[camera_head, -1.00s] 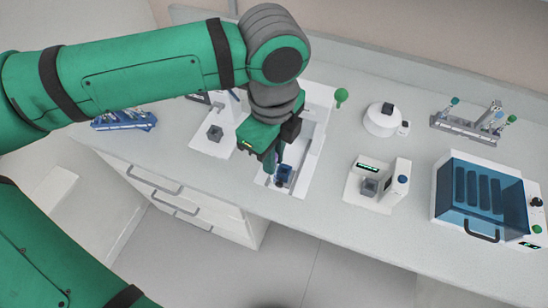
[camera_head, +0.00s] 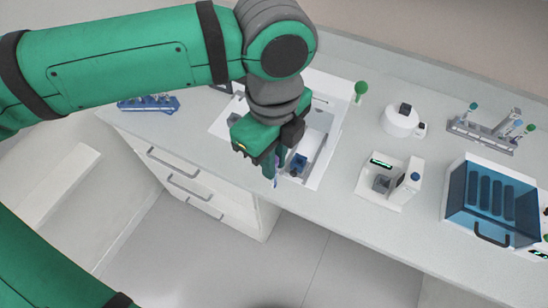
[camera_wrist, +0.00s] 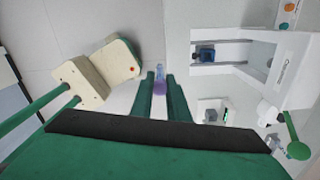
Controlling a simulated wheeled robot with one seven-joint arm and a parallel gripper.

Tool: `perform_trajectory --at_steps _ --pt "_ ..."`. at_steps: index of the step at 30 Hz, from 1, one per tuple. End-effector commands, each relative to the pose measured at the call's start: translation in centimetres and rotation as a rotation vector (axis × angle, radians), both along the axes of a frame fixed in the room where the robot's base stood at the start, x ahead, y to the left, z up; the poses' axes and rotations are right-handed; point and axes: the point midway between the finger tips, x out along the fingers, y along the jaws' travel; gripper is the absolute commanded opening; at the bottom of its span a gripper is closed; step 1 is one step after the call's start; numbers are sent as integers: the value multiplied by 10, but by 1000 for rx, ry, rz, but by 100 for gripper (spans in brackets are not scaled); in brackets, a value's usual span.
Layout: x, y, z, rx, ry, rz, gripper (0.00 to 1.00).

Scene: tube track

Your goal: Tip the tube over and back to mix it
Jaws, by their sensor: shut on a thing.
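My gripper (camera_head: 274,170) is shut on a small tube (camera_wrist: 159,78), which shows between the two green fingers in the wrist view. The tube has a clear bluish end beyond the fingertips and purple contents nearer the fingers. In the head view, the tube is a thin, partly hidden sliver below the gripper, above the bench's front edge. Its exact tilt is hard to tell. The gripper is apart from the white device with the blue block (camera_head: 299,162). That block also shows in the wrist view (camera_wrist: 207,53).
To the right on the bench stand a small white device with a grey block (camera_head: 382,184), a round white device (camera_head: 399,121), a rack (camera_head: 482,135) and a blue-lidded box (camera_head: 490,200). A blue rack (camera_head: 149,104) is at left. The space before the drawers is clear.

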Motion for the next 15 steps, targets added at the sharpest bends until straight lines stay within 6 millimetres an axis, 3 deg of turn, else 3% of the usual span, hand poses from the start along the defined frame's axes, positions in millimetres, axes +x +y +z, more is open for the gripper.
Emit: perform_trajectory --at_steps 5,15 --pt "1 -1 13 2 -3 0 0" --pt "1 -1 56 1 -2 2 0"
